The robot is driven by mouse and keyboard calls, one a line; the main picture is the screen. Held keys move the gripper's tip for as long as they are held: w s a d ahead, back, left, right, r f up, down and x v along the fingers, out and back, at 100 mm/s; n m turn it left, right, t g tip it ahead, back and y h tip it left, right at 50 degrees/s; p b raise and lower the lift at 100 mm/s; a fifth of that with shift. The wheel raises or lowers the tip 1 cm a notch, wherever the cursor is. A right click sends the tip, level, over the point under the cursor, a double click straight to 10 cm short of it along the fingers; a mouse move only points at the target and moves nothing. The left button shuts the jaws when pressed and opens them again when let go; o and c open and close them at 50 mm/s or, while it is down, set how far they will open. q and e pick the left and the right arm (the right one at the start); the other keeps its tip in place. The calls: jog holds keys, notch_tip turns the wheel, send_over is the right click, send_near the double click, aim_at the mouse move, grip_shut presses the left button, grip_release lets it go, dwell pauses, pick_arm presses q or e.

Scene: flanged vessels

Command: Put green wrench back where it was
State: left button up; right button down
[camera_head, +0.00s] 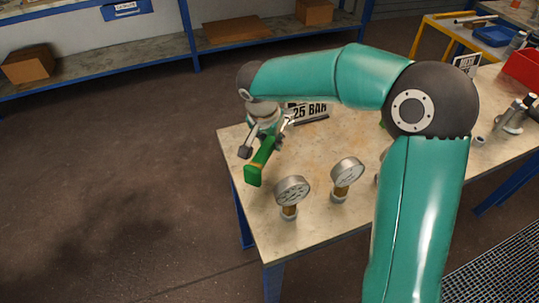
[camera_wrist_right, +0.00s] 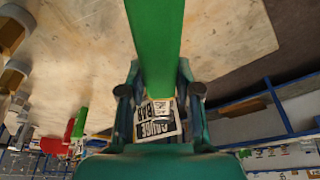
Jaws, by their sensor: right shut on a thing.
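The green wrench (camera_head: 254,173) is in my right gripper (camera_head: 267,138), over the left end of the workbench (camera_head: 300,240). Its green handle slants down toward the lower left in the head view. In the right wrist view the green handle (camera_wrist_right: 153,45) runs up from between the fingers of my right gripper (camera_wrist_right: 156,92), which are shut on it. The wrench's far end is mostly hidden by the gripper. I cannot tell whether the wrench touches the bench top. My left gripper is not in view.
A red bin (camera_head: 524,68) is far right. Bench between sign and gauges looks clear.

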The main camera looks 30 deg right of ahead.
jog(key=shift+f, duration=2.85)
jog(key=c, duration=0.8)
grip_release()
jog(key=shift+f, duration=0.1)
jog(key=v, duration=1.2)
